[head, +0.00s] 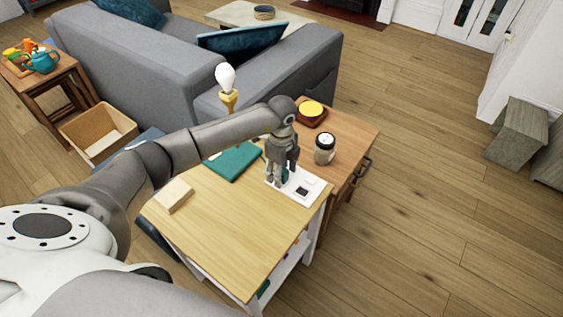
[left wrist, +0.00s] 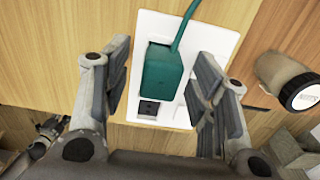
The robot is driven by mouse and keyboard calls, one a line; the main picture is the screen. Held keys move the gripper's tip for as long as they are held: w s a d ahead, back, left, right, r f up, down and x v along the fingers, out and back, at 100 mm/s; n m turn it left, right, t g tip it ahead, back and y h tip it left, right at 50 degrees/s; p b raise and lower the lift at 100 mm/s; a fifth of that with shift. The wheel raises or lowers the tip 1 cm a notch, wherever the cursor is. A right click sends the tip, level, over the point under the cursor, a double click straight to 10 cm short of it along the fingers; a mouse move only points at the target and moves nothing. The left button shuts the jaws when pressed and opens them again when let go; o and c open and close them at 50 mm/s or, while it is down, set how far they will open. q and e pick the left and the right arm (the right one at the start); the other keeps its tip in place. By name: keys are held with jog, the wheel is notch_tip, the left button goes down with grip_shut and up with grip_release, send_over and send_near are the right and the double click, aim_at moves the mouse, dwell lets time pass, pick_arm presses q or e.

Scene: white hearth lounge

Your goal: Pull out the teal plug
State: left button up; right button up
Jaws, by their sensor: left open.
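The teal plug (left wrist: 168,75) sits upright on a white socket plate (left wrist: 215,42), its cord running off the top of the left wrist view. A dark empty socket (left wrist: 149,108) shows below it. My left gripper (left wrist: 164,68) is open, with one finger on each side of the plug and a visible gap on both sides. In the head view my left gripper (head: 281,180) points down over the plate (head: 311,183) and hides most of the plug (head: 285,174). What looks like my right gripper (left wrist: 47,132) shows small and dark at the lower left of the wrist view.
A dark-lidded jar (head: 325,148) stands close beside the plate. A teal book (head: 235,161) and a pale block (head: 174,195) lie on the wooden tabletop (head: 240,235). A lamp with a white bulb (head: 226,79) stands behind the arm. The tabletop's front is clear.

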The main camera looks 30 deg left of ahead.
pick_arm(q)
jog(key=shift+f, duration=0.25)
pick_arm(e)
jog(key=shift+w, duration=0.3)
pick_arm(q)
jog(key=c, duration=1.1)
jog(key=shift+r, duration=0.1)
pick_arm(e)
jog(key=shift+s, duration=0.45)
pick_arm(q)
jog(key=shift+w+r, duration=0.1)
pick_arm(e)
jog(key=shift+r, duration=0.1)
pick_arm(q)
jog(key=shift+r+p, duration=2.1)
jog(key=shift+r, duration=0.1)
pick_arm(e)
jog(key=shift+w+r, duration=0.1)
jog(key=shift+r, duration=1.9)
